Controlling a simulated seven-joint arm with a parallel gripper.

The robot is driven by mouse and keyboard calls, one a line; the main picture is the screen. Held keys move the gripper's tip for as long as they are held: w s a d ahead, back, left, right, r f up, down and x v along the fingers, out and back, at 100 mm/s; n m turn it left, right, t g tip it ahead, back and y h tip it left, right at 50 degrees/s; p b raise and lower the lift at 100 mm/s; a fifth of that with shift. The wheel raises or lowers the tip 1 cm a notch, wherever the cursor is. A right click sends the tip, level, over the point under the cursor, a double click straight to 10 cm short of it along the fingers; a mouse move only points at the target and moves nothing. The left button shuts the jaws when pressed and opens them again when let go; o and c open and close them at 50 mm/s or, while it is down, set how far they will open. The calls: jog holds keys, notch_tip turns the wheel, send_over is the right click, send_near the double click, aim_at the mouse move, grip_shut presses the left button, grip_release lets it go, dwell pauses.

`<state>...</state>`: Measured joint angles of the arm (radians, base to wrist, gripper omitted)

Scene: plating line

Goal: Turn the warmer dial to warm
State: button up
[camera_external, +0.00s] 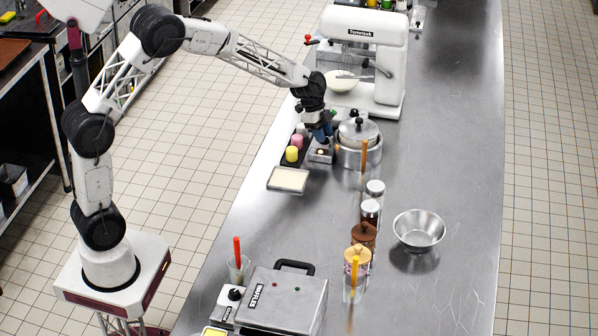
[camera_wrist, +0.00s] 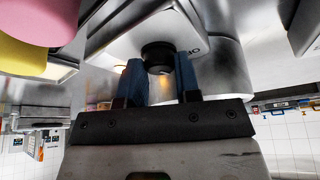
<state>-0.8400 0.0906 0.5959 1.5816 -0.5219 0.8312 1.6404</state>
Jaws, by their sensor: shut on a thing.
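The warmer (camera_external: 347,157) is a round steel unit with a lidded pot (camera_external: 358,129) in it. Its small control box (camera_external: 320,155) sticks out to the left. In the wrist view, the box's pale face (camera_wrist: 125,42) carries dark lettering, partly hidden. The black round dial (camera_wrist: 158,55) sits between the blue fingers of my gripper (camera_wrist: 161,74). In the external view, my gripper (camera_external: 322,136) points down over the control box and hides the dial. The fingers are shut on the dial. I cannot read the dial's setting.
Left of the control box are a tray with pink and yellow cylinders (camera_external: 292,154) and a shallow pale tray (camera_external: 288,179). A mixer (camera_external: 388,65) stands behind. Jars (camera_external: 370,211), a steel bowl (camera_external: 419,229) and a waffle iron (camera_external: 285,300) are nearer. The counter's right side is clear.

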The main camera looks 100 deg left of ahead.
jog(key=shift+m+g+h, duration=0.3)
jog(key=shift+m+h, duration=0.1)
jog(key=shift+m, duration=0.7)
jog(key=o, duration=0.9)
jog(key=shift+a+r, duration=0.1)
jog(key=v, duration=0.7)
jog(key=shift+r, duration=0.25)
jog(key=shift+s, duration=0.1)
